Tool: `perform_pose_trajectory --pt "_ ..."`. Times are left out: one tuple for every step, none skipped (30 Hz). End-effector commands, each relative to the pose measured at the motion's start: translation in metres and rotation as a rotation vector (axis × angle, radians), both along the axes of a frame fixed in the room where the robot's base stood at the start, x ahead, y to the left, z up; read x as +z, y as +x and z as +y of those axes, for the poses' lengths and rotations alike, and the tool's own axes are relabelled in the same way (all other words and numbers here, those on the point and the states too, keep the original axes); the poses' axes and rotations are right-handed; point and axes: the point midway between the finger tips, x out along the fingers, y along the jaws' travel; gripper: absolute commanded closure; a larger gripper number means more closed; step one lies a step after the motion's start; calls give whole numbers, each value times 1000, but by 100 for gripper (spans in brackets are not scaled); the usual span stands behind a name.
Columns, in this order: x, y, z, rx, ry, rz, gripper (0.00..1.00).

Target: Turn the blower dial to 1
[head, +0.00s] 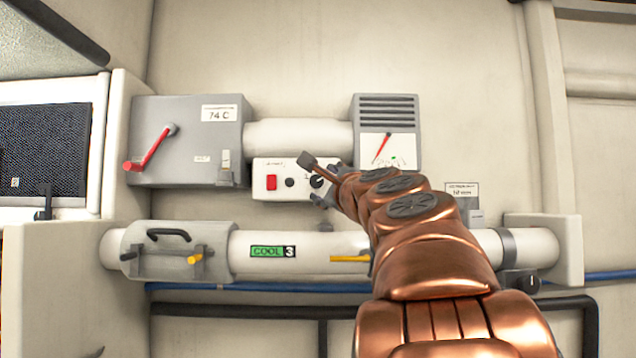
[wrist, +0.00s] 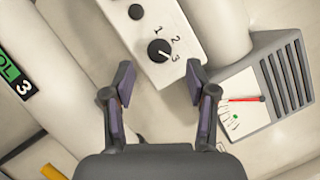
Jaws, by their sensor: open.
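The blower dial (wrist: 160,50) is a round black knob on a white control box (wrist: 186,22), with 1, 2 and 3 printed around it. Its pale mark appears to point toward the 3. In the head view the dial (head: 317,181) is small, at the right part of the box, near my fingers. My gripper (wrist: 159,85) is open and empty, its two fingers spread below the dial in the wrist view. The dial lies beyond the fingertips, between their lines, and appears untouched. My arm hides the box's right end in the head view.
A red switch (head: 271,182) and black button (head: 290,182) sit left of the dial. A vented gauge box (head: 387,108) stands above right. A grey box with a red lever (head: 150,150) is at left. A large white pipe (head: 330,240) labelled COOL 3 runs below.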

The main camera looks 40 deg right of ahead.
Motion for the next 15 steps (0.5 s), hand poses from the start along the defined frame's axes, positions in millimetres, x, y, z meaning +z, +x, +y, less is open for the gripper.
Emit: perform_pose_trajectory --pt "3 7 -4 -2 0 1 43" --pt "3 11 -5 -2 0 1 43" --pt "4 16 -7 -2 0 2 43" --pt "4 20 -8 -2 1 3 43" --pt "4 24 -9 -1 1 4 43" --pt "4 28 -10 -1 1 5 43" --pt "6 31 -11 -2 0 3 43" --pt "7 33 -12 -2 0 2 43" --pt "8 37 -13 -2 0 1 43" --pt "9 39 -13 -1 0 2 43" --pt "9 42 -14 -2 -1 2 43" --pt "9 44 -14 -1 -1 2 43" --pt "10 46 -15 -1 -1 2 43" --pt "10 47 -15 -1 0 2 43" --pt "10 49 -16 0 0 1 43"
